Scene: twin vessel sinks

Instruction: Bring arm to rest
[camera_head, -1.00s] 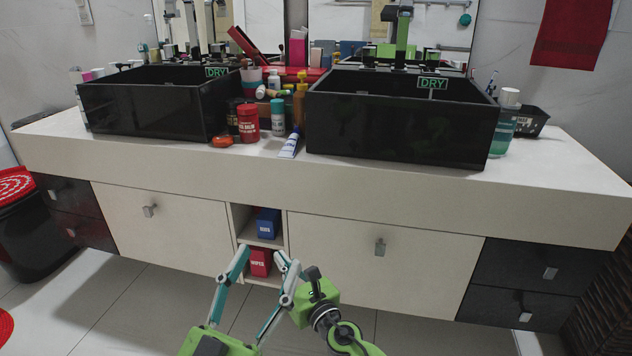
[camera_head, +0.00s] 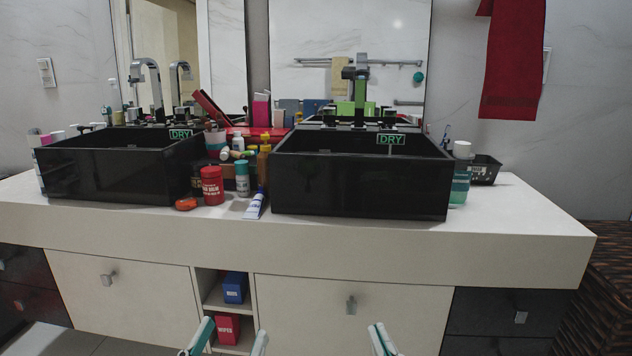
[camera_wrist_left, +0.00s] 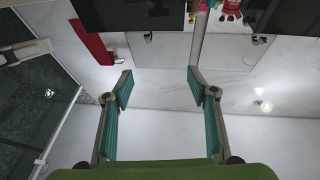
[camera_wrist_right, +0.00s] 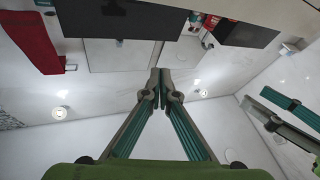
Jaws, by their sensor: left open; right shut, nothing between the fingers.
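My left gripper (camera_head: 230,341) shows at the bottom edge of the head view, in front of the open cubby, with its two fingers spread apart and nothing between them. In the left wrist view the left gripper (camera_wrist_left: 160,86) also stands open and empty. My right gripper (camera_head: 382,338) shows at the bottom edge in front of the pale drawer, its fingertips together. In the right wrist view the right gripper (camera_wrist_right: 160,82) is shut with nothing in it. Both are below the countertop level in the head view and touch nothing that I can see. Most of both arms is out of the head view.
The white counter (camera_head: 520,225) carries two black sinks (camera_head: 110,175) and (camera_head: 360,185). Between them stand a red jar (camera_head: 212,186), a tube (camera_head: 255,204) and several bottles. The cubby holds a blue box (camera_head: 234,288) and a red box (camera_head: 227,328). A wicker basket (camera_head: 610,290) stands right.

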